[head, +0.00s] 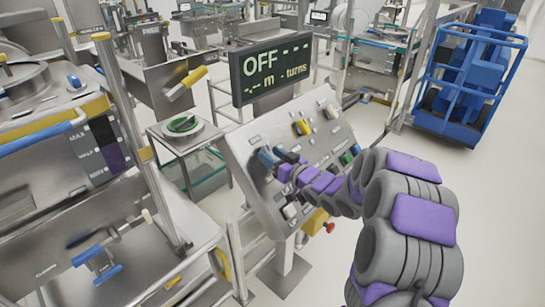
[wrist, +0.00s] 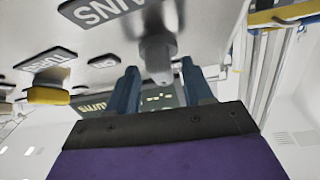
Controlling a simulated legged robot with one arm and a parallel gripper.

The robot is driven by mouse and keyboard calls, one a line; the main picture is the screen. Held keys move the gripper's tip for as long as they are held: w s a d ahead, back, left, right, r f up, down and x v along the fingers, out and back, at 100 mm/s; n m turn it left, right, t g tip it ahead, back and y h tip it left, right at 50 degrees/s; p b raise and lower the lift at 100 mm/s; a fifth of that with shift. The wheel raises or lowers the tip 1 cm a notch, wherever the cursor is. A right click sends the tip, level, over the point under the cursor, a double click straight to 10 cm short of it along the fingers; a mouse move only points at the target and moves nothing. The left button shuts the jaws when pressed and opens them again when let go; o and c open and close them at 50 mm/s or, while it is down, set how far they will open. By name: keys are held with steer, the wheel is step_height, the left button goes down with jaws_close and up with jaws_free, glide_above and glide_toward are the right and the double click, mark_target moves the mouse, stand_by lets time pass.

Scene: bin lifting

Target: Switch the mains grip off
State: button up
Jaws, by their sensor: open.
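The grey mains grip (wrist: 157,52) sticks out of the panel face in the wrist view, beside a dark plate (wrist: 98,10) whose visible lettering reads as part of MAINS. My gripper (wrist: 160,82) is open, with one blue finger on each side of the grip's end. Small gaps show between the grip and both fingers. In the head view my gripper (head: 271,157) is at the left part of the sloped control panel (head: 240,150) and hides the grip there. The display (head: 271,68) above the panel reads OFF, with dashes and "m" and "turns".
The panel also carries a yellow knob (head: 302,128), a green knob (head: 346,158) and other small controls. A red button on a yellow box (head: 318,222) sits below it. A steel machine with rails (head: 75,140) stands left. A blue cart (head: 465,85) stands far right. Right floor is clear.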

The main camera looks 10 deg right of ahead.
jaws_close()
steer(key=shift+r, duration=0.1)
stand_by(0.3)
steer(key=shift+n+p, duration=0.3)
steer(key=shift+p, duration=0.2)
steer(key=shift+r+n+g+y+p, duration=0.2)
steer(key=shift+n+g+y+p, duration=0.15)
steer(key=shift+p, duration=0.2)
steer(key=shift+f+n+y+p, duration=0.15)
steer(key=shift+n+y+p, duration=0.3)
steer(key=shift+n+p, duration=0.25)
steer(key=shift+g, duration=0.25)
